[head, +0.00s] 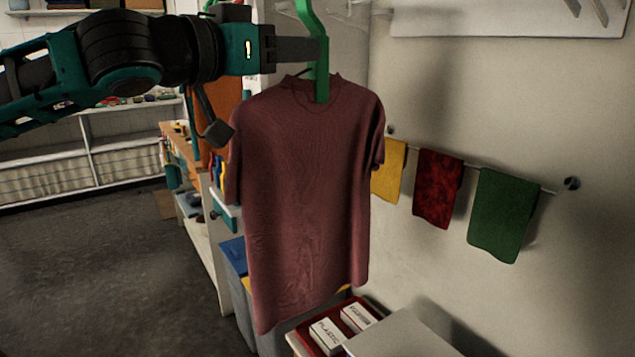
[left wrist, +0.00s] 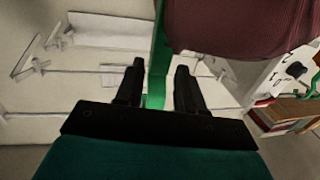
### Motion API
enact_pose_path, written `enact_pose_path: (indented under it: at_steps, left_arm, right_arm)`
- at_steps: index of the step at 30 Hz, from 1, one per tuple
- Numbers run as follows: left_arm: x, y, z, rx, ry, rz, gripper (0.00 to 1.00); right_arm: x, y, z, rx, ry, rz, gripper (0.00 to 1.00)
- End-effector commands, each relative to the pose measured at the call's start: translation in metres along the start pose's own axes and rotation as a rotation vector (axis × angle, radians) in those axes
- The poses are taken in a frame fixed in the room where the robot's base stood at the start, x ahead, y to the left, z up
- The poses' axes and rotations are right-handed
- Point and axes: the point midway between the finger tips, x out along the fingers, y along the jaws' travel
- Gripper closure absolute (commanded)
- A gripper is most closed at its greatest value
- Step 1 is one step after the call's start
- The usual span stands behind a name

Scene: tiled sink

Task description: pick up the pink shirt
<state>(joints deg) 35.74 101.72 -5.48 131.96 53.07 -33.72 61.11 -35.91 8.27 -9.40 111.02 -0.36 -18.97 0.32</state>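The pink shirt (head: 305,200), a dusky pink, hangs upright on a green hanger (head: 322,75) in the middle of the head view. Its cloth also fills the upper right of the left wrist view (left wrist: 240,25). My left gripper (head: 318,50) reaches in from the left at the hanger's neck, just above the collar. In the left wrist view its two dark fingers (left wrist: 160,75) stand apart on either side of the green hanger (left wrist: 157,90), with small gaps visible. The hanger's top is cut off by the head view's edge. My right gripper is not in view.
Yellow (head: 388,172), red (head: 437,188) and green (head: 500,213) cloths hang on a wall rail at right. A red tray (head: 300,338) with white boxes (head: 327,335) and a bin (head: 236,285) stand below the shirt. Grey floor (head: 100,270) is clear at left.

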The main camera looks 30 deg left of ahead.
Motion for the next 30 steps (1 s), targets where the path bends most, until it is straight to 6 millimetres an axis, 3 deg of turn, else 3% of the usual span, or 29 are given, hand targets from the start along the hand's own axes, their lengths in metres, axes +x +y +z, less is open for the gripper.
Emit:
enact_pose_path:
  at_steps: [1, 9, 30]
  left_arm:
    - [0.005, 0.001, -0.004, -0.003, -0.005, 0.002, 0.62]
    - [0.018, 0.000, -0.001, -0.004, -0.001, -0.001, 0.62]
    - [0.039, -0.002, 0.004, 0.001, -0.003, -0.005, 0.62]
  right_arm:
    - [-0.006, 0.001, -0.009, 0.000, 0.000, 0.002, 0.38]
    - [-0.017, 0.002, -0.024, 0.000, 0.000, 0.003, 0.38]
    - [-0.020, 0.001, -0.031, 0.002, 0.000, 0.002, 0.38]
